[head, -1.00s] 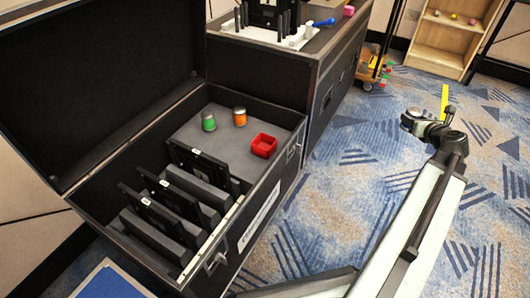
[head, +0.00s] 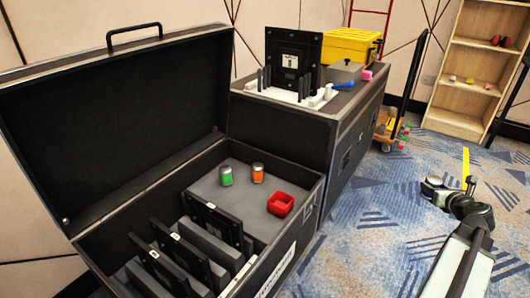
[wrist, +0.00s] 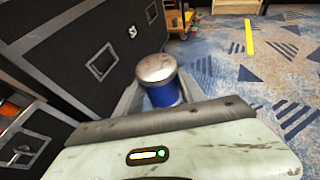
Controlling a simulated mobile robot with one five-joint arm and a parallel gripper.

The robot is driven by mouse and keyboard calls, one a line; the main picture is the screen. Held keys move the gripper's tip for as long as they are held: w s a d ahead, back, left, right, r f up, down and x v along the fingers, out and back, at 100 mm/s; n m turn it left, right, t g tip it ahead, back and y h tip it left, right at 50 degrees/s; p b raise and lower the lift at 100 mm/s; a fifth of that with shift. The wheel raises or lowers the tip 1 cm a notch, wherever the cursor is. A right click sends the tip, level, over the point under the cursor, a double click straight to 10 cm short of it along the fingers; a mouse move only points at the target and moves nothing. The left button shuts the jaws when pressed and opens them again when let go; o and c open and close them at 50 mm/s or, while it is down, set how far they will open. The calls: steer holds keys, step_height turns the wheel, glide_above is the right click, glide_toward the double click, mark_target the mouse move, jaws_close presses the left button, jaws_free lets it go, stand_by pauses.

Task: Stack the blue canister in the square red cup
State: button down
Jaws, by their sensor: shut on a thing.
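The square red cup (head: 280,204) stands on the grey foam surface inside the open black case, near its right wall, and looks empty. The blue canister (wrist: 164,92), with a silver lid, is upright between the fingers of my gripper (wrist: 160,98) in the wrist view. My gripper is shut on it, out over the carpet beside the cases. In the head view my gripper (head: 436,186) is at the right, well apart from the red cup, and the canister is hard to make out there.
A green can (head: 226,176) and an orange can (head: 257,173) stand left of the cup. The open case (head: 305,222) has raised walls and upright dark panels in front. A second case (head: 285,128) stands behind. Carpet at right is mostly clear.

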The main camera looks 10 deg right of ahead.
step_height(320, 180, up, 45)
steer(key=p, duration=4.4)
steer(key=shift+f, duration=0.15)
